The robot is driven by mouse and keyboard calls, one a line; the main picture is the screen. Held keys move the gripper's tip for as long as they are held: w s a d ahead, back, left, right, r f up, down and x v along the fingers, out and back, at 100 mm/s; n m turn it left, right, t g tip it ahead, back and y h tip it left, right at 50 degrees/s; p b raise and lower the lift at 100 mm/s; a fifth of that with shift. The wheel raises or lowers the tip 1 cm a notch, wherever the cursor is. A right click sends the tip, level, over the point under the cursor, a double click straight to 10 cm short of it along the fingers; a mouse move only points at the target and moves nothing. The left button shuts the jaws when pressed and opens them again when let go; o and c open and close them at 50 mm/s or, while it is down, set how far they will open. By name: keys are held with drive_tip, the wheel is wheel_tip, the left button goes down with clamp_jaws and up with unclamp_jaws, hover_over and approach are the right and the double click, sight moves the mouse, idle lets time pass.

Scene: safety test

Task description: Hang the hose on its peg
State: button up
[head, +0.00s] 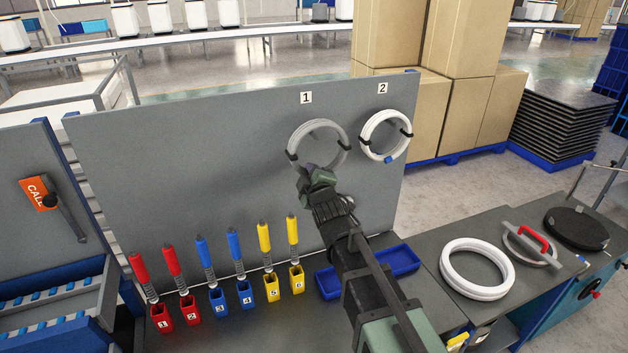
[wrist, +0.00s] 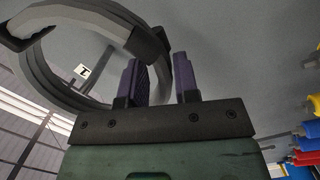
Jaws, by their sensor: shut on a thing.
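A grey coiled hose (head: 291,141) with dark bands is up against the grey upright panel, below the label 1. My gripper (head: 312,172) is at the lower edge of this coil and shut on it. In the wrist view the hose (wrist: 62,85) fills the upper left, and one dark band is beside the fingers of my gripper (wrist: 162,78). A white coil (head: 367,130) with a blue tag is on the panel below the label 2.
Red, blue and yellow handled tools stand in numbered holders (head: 218,300) along the panel's foot. A blue tray (head: 405,263) lies beneath my arm. A white ring (head: 449,272) and a red-handled disc (head: 530,246) lie on the right bench. The panel's left half (head: 180,170) is bare.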

drive_tip(key=shift+w+a+f+b, duration=0.3)
drive_tip(key=shift+w+f+b, duration=0.05)
drive_tip(key=shift+w, duration=0.35)
drive_tip(key=shift+w+a+f+b, duration=0.3)
drive_tip(key=shift+w+f, duration=0.05)
drive_tip(key=shift+w, duration=0.3)
drive_tip(key=shift+w+a+f+b, duration=0.3)
drive_tip(key=shift+w+f+b, duration=0.05)
drive_tip(key=shift+w, duration=0.35)
drive_tip(key=o, duration=1.1)
